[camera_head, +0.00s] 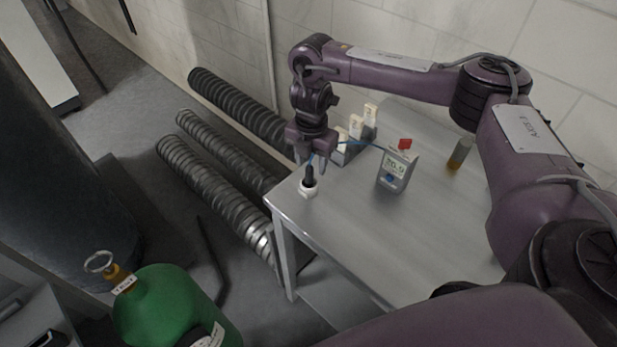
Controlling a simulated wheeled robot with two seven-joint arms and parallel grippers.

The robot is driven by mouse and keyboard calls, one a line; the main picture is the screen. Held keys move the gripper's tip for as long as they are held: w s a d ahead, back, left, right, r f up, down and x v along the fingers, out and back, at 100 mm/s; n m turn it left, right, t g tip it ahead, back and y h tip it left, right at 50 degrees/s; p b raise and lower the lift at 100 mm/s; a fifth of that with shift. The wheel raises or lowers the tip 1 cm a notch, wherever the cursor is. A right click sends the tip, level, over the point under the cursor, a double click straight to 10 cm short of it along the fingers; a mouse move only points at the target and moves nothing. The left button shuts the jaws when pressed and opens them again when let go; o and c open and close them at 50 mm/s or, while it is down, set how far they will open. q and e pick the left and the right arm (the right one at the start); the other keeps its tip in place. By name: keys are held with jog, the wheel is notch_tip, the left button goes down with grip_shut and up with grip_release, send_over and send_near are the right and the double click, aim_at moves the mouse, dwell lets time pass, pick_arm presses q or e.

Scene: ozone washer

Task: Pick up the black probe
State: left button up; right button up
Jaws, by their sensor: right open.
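The black probe (309,178) stands upright in a small white holder (308,190) near the left corner of the grey table (345,238). A blue cable runs from the probe area to a grey handheld meter (396,170) with a lit display and a red part on top. My right gripper (311,168) points down directly over the probe. Its fingers are open, one on each side of the probe's upper part. Whether they touch it cannot be told. My left gripper is not in view.
Several small white-labelled items (355,128) stand in a holder behind the gripper. An amber vial (459,153) stands to the right of the meter. A green cylinder (172,310) is at lower left. Ribbed hoses (215,185) lie left of the table. The table's front is clear.

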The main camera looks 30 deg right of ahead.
aim_at(309, 179)
notch_tip(309, 179, down, 5)
jog(key=shift+w+a+f+b, duration=0.15)
jog(key=shift+b, duration=0.15)
grip_shut()
dwell(0.4)
